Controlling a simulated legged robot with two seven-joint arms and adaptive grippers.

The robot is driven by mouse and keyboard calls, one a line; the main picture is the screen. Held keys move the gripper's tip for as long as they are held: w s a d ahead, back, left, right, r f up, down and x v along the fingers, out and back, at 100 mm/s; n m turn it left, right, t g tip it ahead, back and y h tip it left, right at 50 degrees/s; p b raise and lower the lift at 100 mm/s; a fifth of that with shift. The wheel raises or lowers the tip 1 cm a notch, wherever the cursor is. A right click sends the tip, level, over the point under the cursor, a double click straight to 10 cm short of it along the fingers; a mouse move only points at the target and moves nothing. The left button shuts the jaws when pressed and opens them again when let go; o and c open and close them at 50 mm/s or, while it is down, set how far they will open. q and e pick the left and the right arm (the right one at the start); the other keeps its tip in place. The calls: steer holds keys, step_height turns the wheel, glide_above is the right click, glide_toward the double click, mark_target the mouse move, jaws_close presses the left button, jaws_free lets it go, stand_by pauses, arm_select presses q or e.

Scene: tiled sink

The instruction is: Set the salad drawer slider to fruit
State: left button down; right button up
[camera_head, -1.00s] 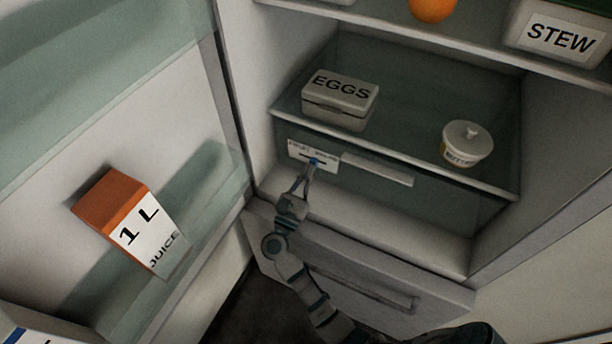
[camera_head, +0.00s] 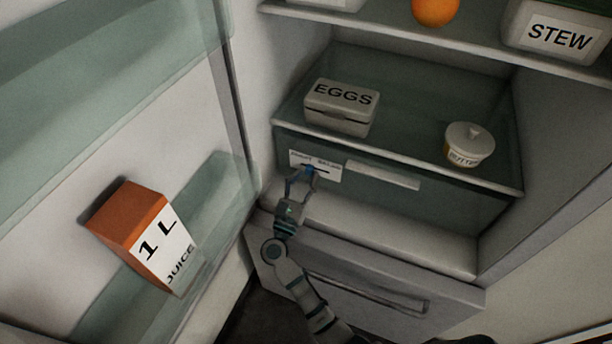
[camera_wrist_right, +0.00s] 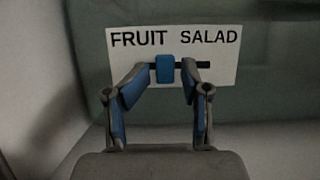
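The blue slider (camera_head: 309,170) sits in a dark slot on a white label (camera_head: 328,174) on the front of the salad drawer (camera_head: 440,200). In the right wrist view, the slider (camera_wrist_right: 165,69) stands left of the slot's middle, below the end of the word FRUIT, with more bare slot to its right, toward SALAD. My right gripper (camera_wrist_right: 167,78) is open, one blue-padded finger on each side of the slider. Gaps show on both sides of it. In the head view, my right gripper (camera_head: 302,174) is at the label. My left gripper is not in view.
The drawer has a pale handle (camera_head: 383,175) right of the label. An EGGS box (camera_head: 340,108) and a butter tub (camera_head: 468,145) stand on the shelf above. The open fridge door at left holds a juice carton (camera_head: 147,235). A lower drawer (camera_head: 370,280) is below.

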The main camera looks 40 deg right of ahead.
steer(key=shift+a+r, duration=0.1)
steer(key=shift+r, duration=0.1)
steer(key=shift+s+d+f, duration=0.1)
steer(key=shift+d+f, duration=0.05)
steer(key=shift+d, duration=0.3)
steer(key=v, duration=1.2)
steer(key=shift+f, duration=0.1)
